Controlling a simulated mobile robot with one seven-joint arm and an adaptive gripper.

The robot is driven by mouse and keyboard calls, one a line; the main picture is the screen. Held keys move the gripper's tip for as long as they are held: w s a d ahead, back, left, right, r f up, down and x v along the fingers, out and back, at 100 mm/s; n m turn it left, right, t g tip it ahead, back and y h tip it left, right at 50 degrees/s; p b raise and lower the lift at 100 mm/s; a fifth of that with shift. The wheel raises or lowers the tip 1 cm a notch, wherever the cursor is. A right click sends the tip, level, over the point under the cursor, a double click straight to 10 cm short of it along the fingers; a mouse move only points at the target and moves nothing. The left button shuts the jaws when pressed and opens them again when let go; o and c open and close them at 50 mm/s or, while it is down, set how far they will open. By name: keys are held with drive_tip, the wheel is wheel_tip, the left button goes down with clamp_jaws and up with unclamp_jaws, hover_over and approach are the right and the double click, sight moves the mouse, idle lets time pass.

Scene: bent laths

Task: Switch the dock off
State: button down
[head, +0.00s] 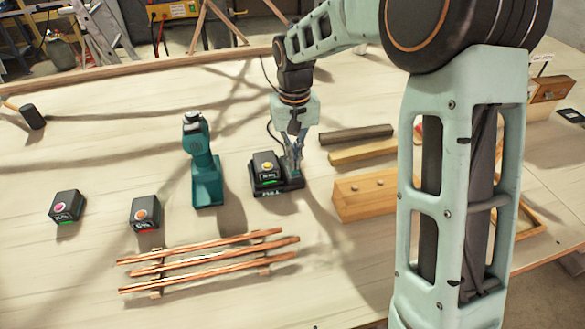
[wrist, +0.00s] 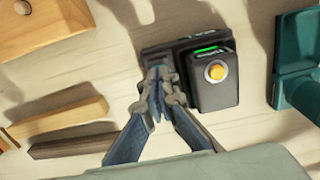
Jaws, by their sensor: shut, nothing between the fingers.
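The dock (head: 291,183) is a black base on the table, marked FULL on its front edge. It also shows in the wrist view (wrist: 152,57). A black battery (head: 264,179) with a yellow button and a lit green strip sits on it; it also shows in the wrist view (wrist: 213,96). My gripper (head: 297,168) is shut and empty, pointing down at the dock beside the battery. In the wrist view its fingertips (wrist: 158,80) overlap the dock's edge and cover part of it. I cannot make out a switch or whether the fingertips touch the dock.
A teal drill (head: 205,165) stands left of the dock. Two more batteries, one with a pink button (head: 67,207) and one orange (head: 145,213), stand further left. Bent laths (head: 210,258) lie in front. Wooden bars (head: 362,150) and a block (head: 365,194) lie to the right.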

drive_tip(key=shift+f+b, duration=0.5)
drive_tip(key=shift+f, duration=0.4)
idle(0.3)
drive_tip(key=shift+r+p, duration=2.7)
drive_tip(key=shift+r, duration=0.9)
